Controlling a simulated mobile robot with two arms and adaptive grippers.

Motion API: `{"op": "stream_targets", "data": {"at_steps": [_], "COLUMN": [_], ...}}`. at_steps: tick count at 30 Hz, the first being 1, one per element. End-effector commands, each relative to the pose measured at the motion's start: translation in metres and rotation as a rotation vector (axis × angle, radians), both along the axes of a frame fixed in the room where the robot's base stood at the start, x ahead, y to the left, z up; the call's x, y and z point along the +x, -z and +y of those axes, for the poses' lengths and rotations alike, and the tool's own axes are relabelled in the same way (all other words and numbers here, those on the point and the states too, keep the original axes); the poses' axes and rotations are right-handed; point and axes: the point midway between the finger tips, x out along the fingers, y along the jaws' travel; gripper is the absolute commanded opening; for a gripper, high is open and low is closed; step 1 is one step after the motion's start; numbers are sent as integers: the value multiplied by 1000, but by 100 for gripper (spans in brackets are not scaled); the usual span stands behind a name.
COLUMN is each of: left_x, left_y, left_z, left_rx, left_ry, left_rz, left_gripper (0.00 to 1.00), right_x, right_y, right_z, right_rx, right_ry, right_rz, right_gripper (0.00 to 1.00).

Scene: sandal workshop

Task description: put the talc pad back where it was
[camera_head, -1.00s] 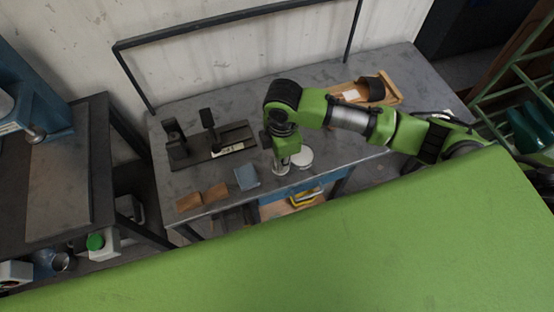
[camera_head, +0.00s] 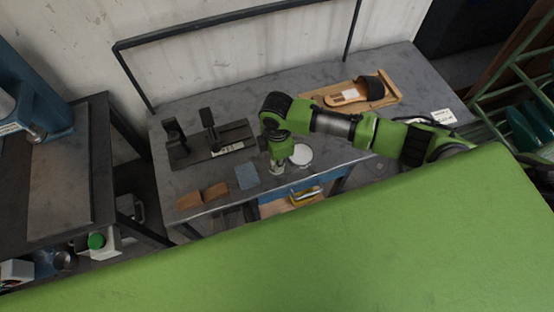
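A round white-topped pad or dish (camera_head: 301,155) lies near the front edge of the grey workbench (camera_head: 340,135). It is the likeliest talc pad, but its kind is too small to confirm. My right gripper (camera_head: 277,169) points down just left of it, close to the bench top. Its fingers are too small and dark to show whether they are open or shut, or whether they hold anything. A blue-grey flat square (camera_head: 247,176) lies on the bench left of the gripper. My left gripper is not in view.
A black fixture (camera_head: 212,146) stands at the back left. Brown leather pieces (camera_head: 203,196) lie at the front left corner. A sandal (camera_head: 353,93) rests on a wooden board at the back right. An open blue-fronted drawer (camera_head: 272,208) juts out below the bench front.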

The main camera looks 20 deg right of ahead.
Motion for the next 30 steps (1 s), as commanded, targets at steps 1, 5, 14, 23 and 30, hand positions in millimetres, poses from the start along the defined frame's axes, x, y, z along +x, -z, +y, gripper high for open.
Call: {"op": "stream_targets", "data": {"at_steps": [1,5,14,23,30], "left_x": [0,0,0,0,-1], "left_y": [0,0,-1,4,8], "left_z": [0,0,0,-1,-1], "left_rx": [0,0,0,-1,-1], "left_ry": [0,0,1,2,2], "left_rz": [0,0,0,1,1], "left_gripper": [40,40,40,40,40], "right_x": [0,0,-1,1,0], "right_y": [1,1,-2,-52,-100], "right_z": [0,0,0,1,1], "right_rx": [0,0,0,2,1], "right_ry": [0,0,-1,-2,0], "right_rz": [0,1,1,-4,-3], "right_gripper": [20,31,31,31,31]}}
